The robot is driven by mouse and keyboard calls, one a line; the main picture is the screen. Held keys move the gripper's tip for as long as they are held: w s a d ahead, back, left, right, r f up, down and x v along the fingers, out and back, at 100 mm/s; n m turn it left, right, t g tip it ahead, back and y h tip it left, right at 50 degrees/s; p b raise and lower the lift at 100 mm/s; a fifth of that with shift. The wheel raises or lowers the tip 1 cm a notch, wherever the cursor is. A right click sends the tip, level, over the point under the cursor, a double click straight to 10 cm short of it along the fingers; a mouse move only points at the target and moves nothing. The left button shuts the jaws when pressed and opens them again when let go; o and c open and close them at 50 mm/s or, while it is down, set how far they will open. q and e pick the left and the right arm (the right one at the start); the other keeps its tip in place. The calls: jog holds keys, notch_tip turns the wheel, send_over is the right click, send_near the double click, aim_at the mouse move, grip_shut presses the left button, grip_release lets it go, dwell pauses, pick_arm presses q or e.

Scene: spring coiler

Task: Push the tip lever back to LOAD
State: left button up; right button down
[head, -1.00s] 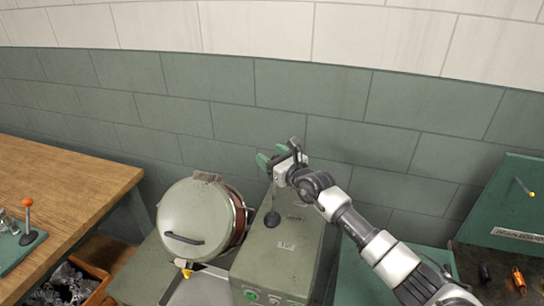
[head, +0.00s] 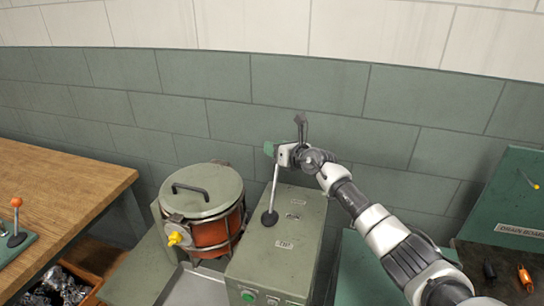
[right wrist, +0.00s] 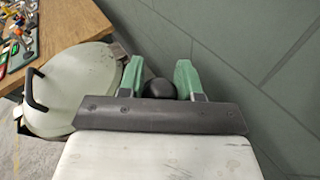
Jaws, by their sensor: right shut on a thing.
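The tip lever (head: 274,192) is a thin metal rod rising from a black boot on top of the grey-green machine housing (head: 262,258). It stands nearly upright in the head view, leaning slightly right. My right gripper (head: 272,150) is at its top end. In the right wrist view, the lever's black ball knob (right wrist: 159,88) sits between the green fingers of this gripper, which is shut on it. The drum (head: 213,232), with an orange-brown side and a pale green lid (head: 205,198), stands upright left of the housing. The small plates on the housing are too small to read surely.
A wooden bench (head: 60,185) with an orange-topped lever (head: 16,218) is at the left. A crate of dark metal pieces (head: 62,285) stands below it. A green board and dark tray (head: 500,270) are at the right. The tiled wall is close behind.

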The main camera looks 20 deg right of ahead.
jog(key=shift+d, duration=0.1)
jog(key=c, duration=1.2)
grip_release()
jog(key=o, duration=0.4)
jog(key=shift+w+f, duration=0.15)
jog(key=shift+w, duration=0.05)
jog(key=shift+s, duration=0.1)
jog(key=v, duration=1)
jog(key=shift+s+d, duration=0.25)
jog(key=shift+s, duration=0.05)
